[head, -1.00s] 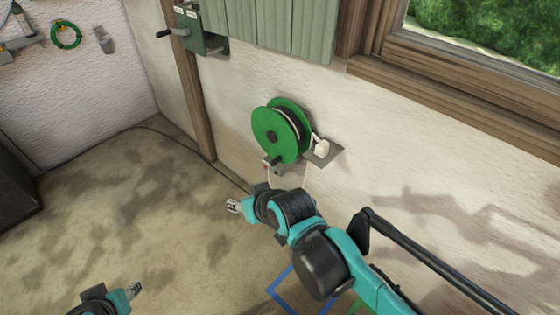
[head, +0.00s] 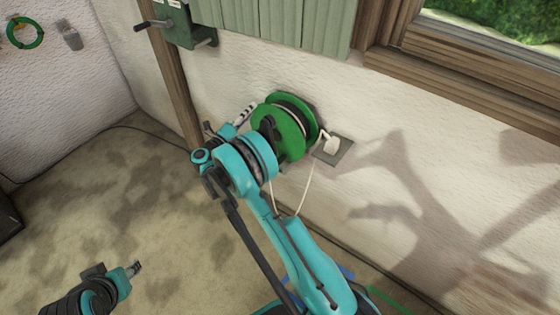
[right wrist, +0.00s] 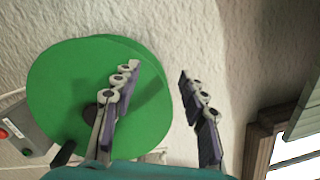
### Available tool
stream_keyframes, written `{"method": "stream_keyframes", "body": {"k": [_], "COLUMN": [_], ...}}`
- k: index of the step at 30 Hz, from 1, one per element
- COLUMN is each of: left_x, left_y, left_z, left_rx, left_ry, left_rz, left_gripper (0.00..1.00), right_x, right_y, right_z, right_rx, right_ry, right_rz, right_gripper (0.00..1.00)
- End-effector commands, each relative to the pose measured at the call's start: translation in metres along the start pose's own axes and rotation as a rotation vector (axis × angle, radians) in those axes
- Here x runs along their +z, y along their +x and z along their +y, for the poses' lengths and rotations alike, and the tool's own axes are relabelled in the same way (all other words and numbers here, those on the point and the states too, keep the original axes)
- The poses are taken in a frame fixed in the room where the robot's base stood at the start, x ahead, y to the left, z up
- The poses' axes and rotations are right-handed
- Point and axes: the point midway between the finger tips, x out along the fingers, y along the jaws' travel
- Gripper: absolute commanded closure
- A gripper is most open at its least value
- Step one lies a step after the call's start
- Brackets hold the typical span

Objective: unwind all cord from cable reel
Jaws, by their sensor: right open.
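The green cable reel (head: 276,132) is mounted on the wall, with dark windings (head: 293,108) showing between its flanges. It also fills the left of the right wrist view (right wrist: 80,85). A pale cord (head: 307,188) hangs below the socket beside the reel. My right gripper (head: 245,114) is at the reel's left side; in the right wrist view its fingers (right wrist: 157,74) are spread, one in front of the green disc and the other to its right, with nothing between them. A dark handle (right wrist: 63,152) shows at the disc's lower edge. My left gripper (head: 136,267) is low at left, too small to read.
A white plug sits in a wall socket (head: 332,146) right of the reel. A grey box with red and green buttons (right wrist: 18,135) is near the reel. A cranked device (head: 178,24) hangs upper left. The floor (head: 120,200) is largely clear.

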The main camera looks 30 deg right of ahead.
Motion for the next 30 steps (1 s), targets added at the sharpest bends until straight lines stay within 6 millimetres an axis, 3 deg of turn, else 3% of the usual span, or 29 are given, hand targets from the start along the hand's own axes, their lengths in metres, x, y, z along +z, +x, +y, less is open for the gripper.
{"method": "stream_keyframes", "body": {"k": [1, 3, 6, 9, 14, 24, 30], "left_x": [0.000, -0.001, -0.001, -0.001, 0.001, 0.011, 0.014], "left_y": [-0.001, -0.001, -0.001, -0.001, 0.001, 0.016, 0.019], "left_z": [0.000, 0.000, 0.000, 0.000, 0.000, 0.000, 0.000], "left_rx": [0.000, 0.000, 0.000, 0.000, 0.000, 0.000, 0.000], "left_ry": [0.000, 0.000, 0.000, 0.000, 0.000, 0.000, 0.000], "left_rz": [0.000, 0.000, 0.000, 0.000, 0.000, 0.000, 0.000], "left_gripper": [0.60, 0.60, 0.60, 0.60, 0.60, 0.60, 0.60], "right_x": [-0.029, -0.071, -0.119, -0.150, -0.173, -0.200, -0.207], "right_y": [-0.005, -0.014, -0.031, -0.045, -0.048, -0.003, 0.013], "right_z": [0.031, 0.067, 0.106, 0.131, 0.146, 0.150, 0.150], "right_rx": [0.010, 0.021, 0.032, 0.038, 0.041, 0.040, 0.041], "right_ry": [0.036, 0.077, 0.113, 0.129, 0.137, 0.136, 0.136], "right_rz": [0.091, 0.218, 0.362, 0.455, 0.513, 0.514, 0.512], "right_gripper": [0.57, 0.57, 0.57, 0.57, 0.57, 0.57, 0.57]}}
